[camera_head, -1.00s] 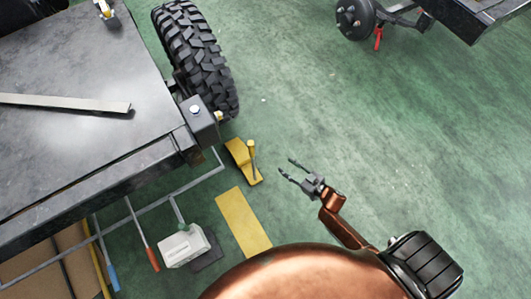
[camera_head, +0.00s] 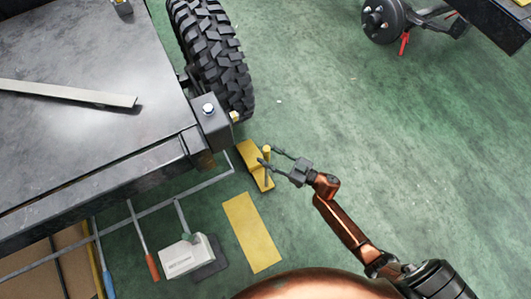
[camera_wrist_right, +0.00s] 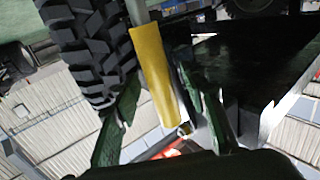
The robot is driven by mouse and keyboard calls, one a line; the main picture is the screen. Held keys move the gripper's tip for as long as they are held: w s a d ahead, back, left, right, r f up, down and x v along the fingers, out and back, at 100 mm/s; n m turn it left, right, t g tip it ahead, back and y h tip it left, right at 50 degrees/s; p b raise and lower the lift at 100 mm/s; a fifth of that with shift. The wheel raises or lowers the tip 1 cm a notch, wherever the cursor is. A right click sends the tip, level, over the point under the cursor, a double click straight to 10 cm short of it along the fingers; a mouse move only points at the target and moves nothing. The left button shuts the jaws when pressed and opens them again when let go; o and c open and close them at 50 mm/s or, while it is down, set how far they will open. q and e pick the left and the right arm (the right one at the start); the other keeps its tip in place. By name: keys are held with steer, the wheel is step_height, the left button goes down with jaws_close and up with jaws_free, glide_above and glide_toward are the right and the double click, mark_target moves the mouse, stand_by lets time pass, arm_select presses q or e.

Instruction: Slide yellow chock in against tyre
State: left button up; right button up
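The yellow chock (camera_head: 252,155) lies on the green floor in the head view, just in front of the black tyre (camera_head: 212,60), with a small gap visible between them. In the right wrist view the yellow chock (camera_wrist_right: 152,75) shows between the two separated fingers (camera_wrist_right: 165,112), with the tyre (camera_wrist_right: 92,50) at the left. Contact with the handle cannot be told. My left gripper is not in view.
A dark metal deck (camera_head: 75,105) with a box at its corner (camera_head: 210,121) stands left of the chock. A yellow floor patch (camera_head: 251,232), a white box (camera_head: 187,256) and handled tools (camera_head: 143,240) are below. Open green floor (camera_head: 400,140) extends right.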

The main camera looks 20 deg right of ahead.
steer(key=shift+w+a, duration=0.1)
steer(key=shift+w, duration=0.05)
steer(key=shift+c, duration=0.2)
jaws_close()
stand_by(0.8)
